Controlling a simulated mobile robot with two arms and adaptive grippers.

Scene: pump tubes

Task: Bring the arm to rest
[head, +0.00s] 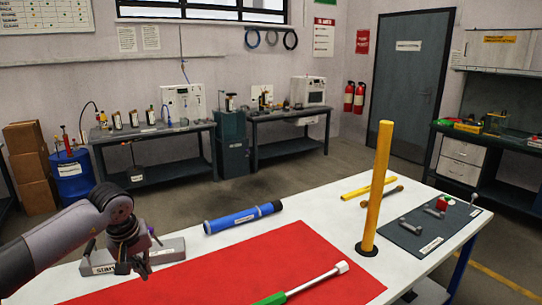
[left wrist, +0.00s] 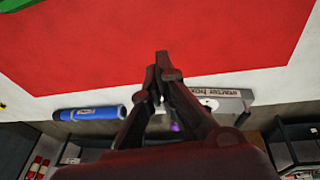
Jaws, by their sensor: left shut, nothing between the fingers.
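My left gripper (head: 137,268) is at the lower left of the head view, in front of a grey labelled box (head: 168,249) and partly covering it. In the left wrist view the gripper's fingertips (left wrist: 160,62) are together over the edge of the red mat (left wrist: 160,30), with nothing between them. The grey box also shows there, behind the right finger (left wrist: 225,95). No right gripper can be made out.
On the white table (head: 190,222) are a red mat (head: 265,270), a blue cylinder (head: 243,218), an upright yellow tube (head: 377,190), a lying yellow tube (head: 368,188), a green-handled tool (head: 310,283) and a dark mat (head: 410,237) with bolts. The red mat's middle is clear.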

